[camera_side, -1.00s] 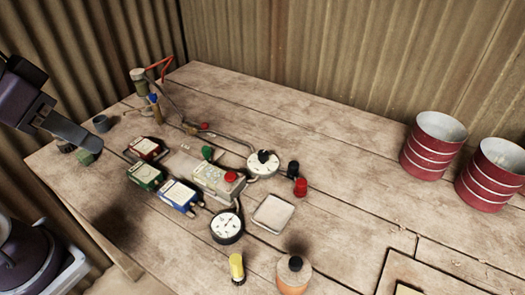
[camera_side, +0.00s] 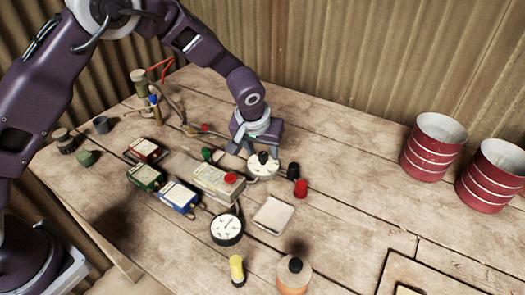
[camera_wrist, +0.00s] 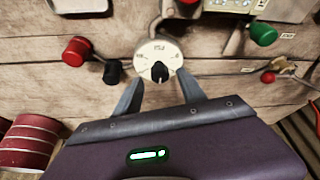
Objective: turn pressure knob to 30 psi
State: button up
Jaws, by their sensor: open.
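The pressure knob is a black knob (camera_side: 263,157) on a round cream dial (camera_side: 257,169), standing on the table. In the wrist view the black knob (camera_wrist: 159,72) sits at the lower part of the cream dial (camera_wrist: 153,53), whose marks are too small to read. My gripper (camera_side: 262,150) is above and just behind the dial. In the wrist view my gripper (camera_wrist: 160,90) is open, with one finger on each side of the knob and nothing between them. The fingers look apart from the knob. A round white-faced gauge (camera_side: 227,228) with a black rim lies in front; its reading is not legible.
A red button (camera_side: 230,178) on a beige box, a black knob (camera_side: 293,171) and a red knob (camera_side: 301,188) stand close to the dial. Blue, green and red boxes are to the left. Two red cans (camera_side: 431,147) stand at the right. The table's back right is clear.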

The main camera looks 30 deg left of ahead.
jog(key=shift+w+f, duration=0.3)
jog(key=shift+f, duration=0.35)
grip_shut()
jog(key=shift+a+m, duration=0.1)
jog(key=shift+m, duration=0.2)
jog(key=m+h, duration=0.1)
jog(key=m, duration=0.1)
jog(key=m+h, duration=0.1)
jog(key=m, duration=0.2)
jog(key=shift+a+m, duration=0.2)
jog(key=shift+m, duration=0.1)
jog(key=m+h, duration=0.1)
jog(key=m, duration=0.1)
jog(key=m+g+h, duration=0.1)
jog(key=m, duration=0.2)
jog(key=shift+a, duration=0.1)
jog(key=shift+m, duration=0.4)
grip_release()
